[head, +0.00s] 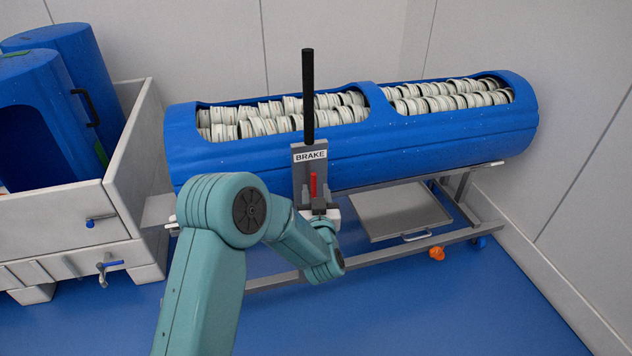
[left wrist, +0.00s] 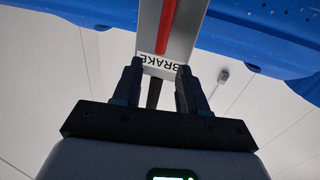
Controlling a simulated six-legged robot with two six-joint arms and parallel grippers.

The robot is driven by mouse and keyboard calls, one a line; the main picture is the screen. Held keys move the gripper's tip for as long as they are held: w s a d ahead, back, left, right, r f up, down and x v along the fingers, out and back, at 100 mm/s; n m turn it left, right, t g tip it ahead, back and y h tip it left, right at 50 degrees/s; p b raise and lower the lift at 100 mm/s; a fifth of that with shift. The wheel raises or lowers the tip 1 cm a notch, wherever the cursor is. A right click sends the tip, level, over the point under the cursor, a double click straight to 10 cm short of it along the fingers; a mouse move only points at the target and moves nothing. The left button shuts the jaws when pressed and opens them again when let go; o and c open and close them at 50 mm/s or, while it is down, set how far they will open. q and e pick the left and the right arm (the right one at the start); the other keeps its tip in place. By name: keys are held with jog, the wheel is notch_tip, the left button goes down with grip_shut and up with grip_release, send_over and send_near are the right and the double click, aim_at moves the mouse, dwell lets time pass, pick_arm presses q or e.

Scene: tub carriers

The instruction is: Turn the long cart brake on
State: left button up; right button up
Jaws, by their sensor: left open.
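The long cart (head: 420,150) carries a blue tub with two openings along the back wall. At its near side stands a grey brake post with a white BRAKE label (head: 311,156), a black upright bar (head: 308,95) above it and a red upright piece (head: 313,185) below it. My left gripper (head: 318,188) is open at the lower part of the post, close to the red piece. In the left wrist view the open fingers (left wrist: 160,80) point at the upside-down label (left wrist: 160,62) and the red piece (left wrist: 167,28). Contact cannot be told. My right gripper is not in view.
The blue tub holds many white ring-shaped parts. A pale bin (head: 60,225) with blue drums (head: 60,100) stands at the left. The blue floor (head: 430,310) in front is clear.

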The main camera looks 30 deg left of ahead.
aim_at(314, 176)
pick_arm(q)
jog(key=x, duration=0.5)
jog(key=shift+w+a, duration=0.1)
jog(key=shift+a, duration=0.05)
grip_shut()
